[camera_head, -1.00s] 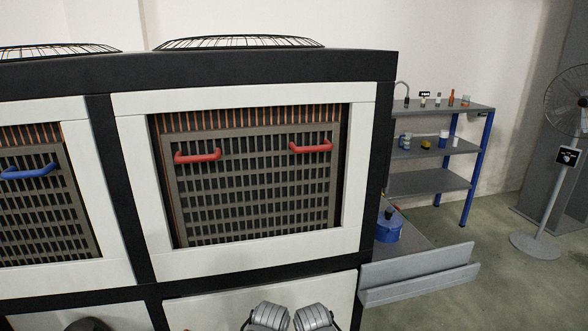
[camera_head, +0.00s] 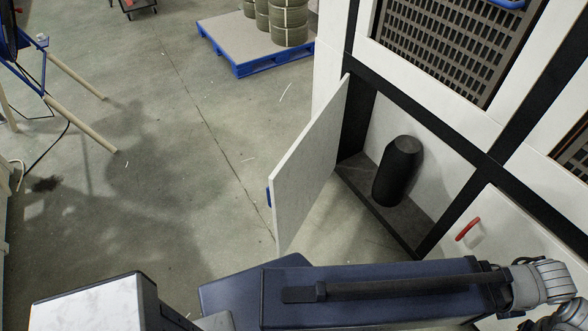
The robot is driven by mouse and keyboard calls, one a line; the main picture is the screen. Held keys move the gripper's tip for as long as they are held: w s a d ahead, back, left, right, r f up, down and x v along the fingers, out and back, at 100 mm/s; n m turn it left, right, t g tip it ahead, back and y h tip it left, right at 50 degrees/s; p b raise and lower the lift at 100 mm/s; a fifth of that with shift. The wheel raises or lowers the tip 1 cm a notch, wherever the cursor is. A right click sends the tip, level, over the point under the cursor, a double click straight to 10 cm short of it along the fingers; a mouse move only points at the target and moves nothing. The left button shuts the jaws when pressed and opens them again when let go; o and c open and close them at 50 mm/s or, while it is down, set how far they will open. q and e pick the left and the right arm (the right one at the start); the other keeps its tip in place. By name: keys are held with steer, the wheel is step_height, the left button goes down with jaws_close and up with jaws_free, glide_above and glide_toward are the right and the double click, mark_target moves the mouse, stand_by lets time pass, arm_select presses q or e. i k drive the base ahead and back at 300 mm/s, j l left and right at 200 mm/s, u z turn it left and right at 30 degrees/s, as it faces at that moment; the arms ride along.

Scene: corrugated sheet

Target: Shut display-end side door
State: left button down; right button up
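A white side door (camera_head: 312,165) stands swung open from the lower part of the white and black cabinet (camera_head: 415,85). A small part of a blue handle (camera_head: 269,197) shows at the door's outer edge. The open compartment (camera_head: 372,175) behind it holds a dark upright cylinder (camera_head: 398,172). To the right, a closed white panel bears a red handle (camera_head: 467,229). Parts of my own body and a grey arm joint show along the bottom. Neither gripper is in view.
A blue frame with pale legs (camera_head: 82,75) is at the far left. The concrete floor (camera_head: 170,170) left of the door is clear.

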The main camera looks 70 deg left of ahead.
mark_target(298, 180)
steer(key=k+j+u, duration=0.15)
steer(key=j, duration=0.25)
steer(key=k+j+u, duration=0.15)
steer(key=j, duration=0.25)
steer(key=k+j+u, duration=0.1)
steer(key=k+j, duration=0.15)
steer(key=j, duration=0.2)
steer(key=k+j+u, duration=0.15)
steer(key=j, duration=0.3)
steer(key=k+j+u, duration=0.15)
steer(key=j, duration=0.3)
steer(key=j+u, duration=0.15)
steer(key=j, duration=0.35)
steer(key=k+j, duration=0.1)
steer(key=j, duration=0.4)
steer(key=j+u, duration=0.1)
steer(key=j, duration=0.35)
steer(key=k, duration=0.05)
